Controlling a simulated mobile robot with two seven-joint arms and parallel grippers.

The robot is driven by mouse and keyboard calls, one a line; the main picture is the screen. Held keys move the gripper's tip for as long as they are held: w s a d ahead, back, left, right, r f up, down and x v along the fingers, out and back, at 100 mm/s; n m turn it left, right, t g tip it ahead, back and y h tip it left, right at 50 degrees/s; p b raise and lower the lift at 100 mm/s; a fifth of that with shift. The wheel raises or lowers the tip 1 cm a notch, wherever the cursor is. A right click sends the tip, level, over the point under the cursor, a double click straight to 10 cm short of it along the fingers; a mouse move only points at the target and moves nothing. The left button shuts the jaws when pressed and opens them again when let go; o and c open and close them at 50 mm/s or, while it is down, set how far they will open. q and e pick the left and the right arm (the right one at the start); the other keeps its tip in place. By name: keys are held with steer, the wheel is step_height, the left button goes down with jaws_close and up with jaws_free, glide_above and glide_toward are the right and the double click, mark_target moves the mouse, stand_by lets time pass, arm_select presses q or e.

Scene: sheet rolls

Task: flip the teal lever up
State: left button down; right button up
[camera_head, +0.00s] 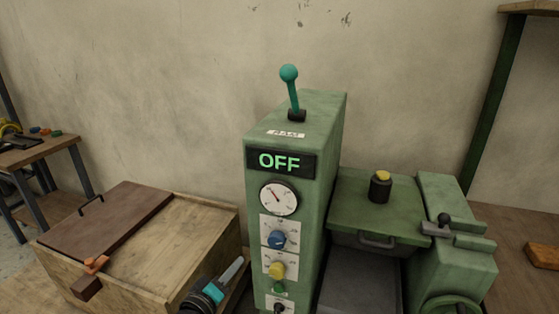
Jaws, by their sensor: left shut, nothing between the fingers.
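The teal lever (293,95) has a round knob and rises from a black base on top of the green control cabinet (322,140). It stands nearly upright, leaning slightly to the left in the picture. A display (280,161) on the cabinet's front reads OFF in green letters. My left gripper (237,264) is at the bottom, left of the cabinet's lower front and well below the lever. Its grey fingers are shut and empty, pointing up and right. It is apart from the lever. My right gripper is not in view.
The cabinet front has a gauge (278,198), a blue knob (277,239) and a yellow knob (277,270). A wooden crate (205,230) with a brown lid (105,217) stands left. Green machinery (450,250) stands right. The space around the lever looks clear, with a wall behind.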

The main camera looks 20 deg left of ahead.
mark_target(285, 78)
arm_select(q)
steer(key=s+d+r+n+t+h+p, duration=0.1)
steer(key=d+r+n+t+h+p, duration=0.1)
steer(key=r, duration=1.5)
steer(key=s+d+r+n+t+h+p, duration=0.1)
steer(key=r+t+p, duration=0.3)
steer(key=r, duration=1.3)
steer(key=shift+s+d+r+n+h, duration=0.25)
steer(key=shift+s+d+n+h, duration=0.2)
steer(key=shift+d, duration=0.35)
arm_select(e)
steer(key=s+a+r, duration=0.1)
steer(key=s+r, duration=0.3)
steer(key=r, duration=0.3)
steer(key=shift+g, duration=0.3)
arm_select(q)
steer(key=shift+w, duration=0.1)
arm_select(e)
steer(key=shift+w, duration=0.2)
